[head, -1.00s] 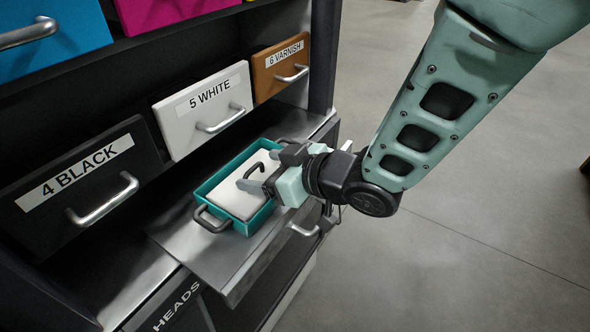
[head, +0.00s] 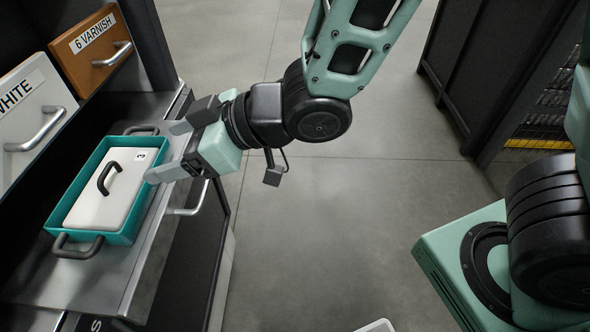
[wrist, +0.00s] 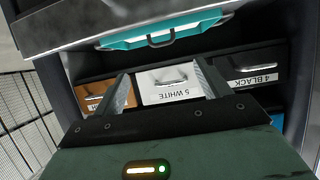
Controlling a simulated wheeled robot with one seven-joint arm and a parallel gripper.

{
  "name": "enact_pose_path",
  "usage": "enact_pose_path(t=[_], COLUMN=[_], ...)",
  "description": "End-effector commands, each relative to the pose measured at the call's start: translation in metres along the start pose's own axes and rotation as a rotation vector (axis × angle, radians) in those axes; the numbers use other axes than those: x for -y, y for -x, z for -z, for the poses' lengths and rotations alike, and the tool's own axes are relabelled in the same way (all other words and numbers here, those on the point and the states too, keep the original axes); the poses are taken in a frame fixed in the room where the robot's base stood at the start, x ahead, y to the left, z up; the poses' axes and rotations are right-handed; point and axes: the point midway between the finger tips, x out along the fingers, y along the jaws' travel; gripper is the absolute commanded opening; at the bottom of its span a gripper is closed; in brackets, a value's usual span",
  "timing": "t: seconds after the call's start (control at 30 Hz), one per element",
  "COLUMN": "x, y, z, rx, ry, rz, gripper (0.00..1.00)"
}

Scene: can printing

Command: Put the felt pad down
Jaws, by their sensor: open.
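A white slab with a black handle (head: 108,203), marked 3, lies flat in a teal tray (head: 122,238); it seems to be the felt pad. The tray stands on a metal shelf and has black handles at its ends. My gripper (head: 166,152) is open and empty, at the tray's right side, with its fingers pointing toward the tray and apart from the slab's handle. The wrist view shows the open fingers (wrist: 162,78) with nothing between them.
Drawer fronts marked varnish (head: 92,45) and white (head: 32,118) stand behind the tray. The metal shelf (head: 150,262) has a drawer handle (head: 188,205) on its front. Open floor (head: 310,230) lies to the right. A dark cabinet (head: 480,75) stands farther right.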

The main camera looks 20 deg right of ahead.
Motion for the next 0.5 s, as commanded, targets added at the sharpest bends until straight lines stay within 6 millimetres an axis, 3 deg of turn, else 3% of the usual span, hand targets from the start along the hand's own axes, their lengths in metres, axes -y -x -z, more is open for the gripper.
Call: enact_pose_path(t=[0.17,0.3,0.5], x=[-0.02,-0.032,-0.011], y=[0.016,0.049,0.113], z=[-0.016,-0.044,-0.082], rx=[0.155,0.387,0.737], ry=[-0.04,-0.122,-0.277], rz=[-0.121,-0.24,-0.31], gripper=[0.75,0.75,0.75])
